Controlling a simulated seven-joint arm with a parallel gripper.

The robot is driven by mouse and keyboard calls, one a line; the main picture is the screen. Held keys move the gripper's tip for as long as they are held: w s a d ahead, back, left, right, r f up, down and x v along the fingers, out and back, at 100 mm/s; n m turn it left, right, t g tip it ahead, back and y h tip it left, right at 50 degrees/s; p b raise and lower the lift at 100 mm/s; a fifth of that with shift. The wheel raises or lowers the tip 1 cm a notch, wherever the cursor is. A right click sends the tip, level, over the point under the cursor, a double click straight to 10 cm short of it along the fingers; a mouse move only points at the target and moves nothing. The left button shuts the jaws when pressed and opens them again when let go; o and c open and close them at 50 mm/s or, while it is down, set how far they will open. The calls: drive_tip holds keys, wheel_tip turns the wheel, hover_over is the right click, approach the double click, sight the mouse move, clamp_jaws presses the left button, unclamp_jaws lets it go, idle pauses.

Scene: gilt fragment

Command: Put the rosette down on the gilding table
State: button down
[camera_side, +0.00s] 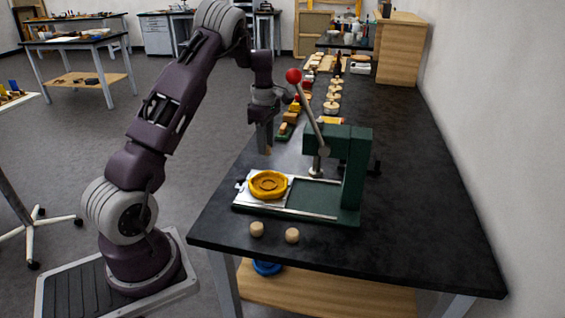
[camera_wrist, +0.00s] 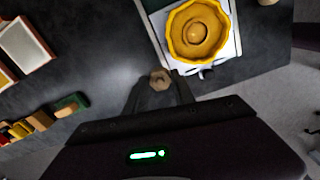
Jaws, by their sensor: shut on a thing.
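My gripper (camera_side: 267,147) points down above the black worktop (camera_side: 420,240), behind and above the yellow round mould. It is shut on a small tan piece that looks like the rosette, which shows at the fingertips in the wrist view (camera_wrist: 160,79). Its outline is roughly round with a darker centre. The fingers hide part of it. It is held clear of the mould. The yellow mould (camera_side: 268,184), with raised rings, sits on a pale metal plate (camera_side: 243,198) on the green press. I cannot tell which surface is the gilding table.
The green press (camera_side: 352,170) has a lever with a red knob (camera_side: 293,76) standing close beside my gripper. Two small tan plugs (camera_side: 256,229) (camera_side: 292,235) lie at the near edge. Several blocks and discs line the worktop farther back. The near right worktop is bare.

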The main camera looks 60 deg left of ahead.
drive_tip(key=r+m, duration=0.1)
drive_tip(key=r, duration=0.1)
hover_over(284, 161)
drive_tip(key=s+a, duration=0.2)
drive_tip(key=s, duration=0.1)
drive_tip(key=w+d+m, duration=0.1)
drive_tip(key=w+m, duration=0.1)
drive_tip(key=w, duration=0.1)
drive_tip(key=f, duration=1)
drive_tip(key=shift+d, duration=0.35)
drive_tip(key=shift+f, duration=0.1)
drive_tip(key=shift+f, duration=0.1)
drive_tip(key=c, duration=1.1)
unclamp_jaws()
drive_tip(key=shift+o, duration=0.2)
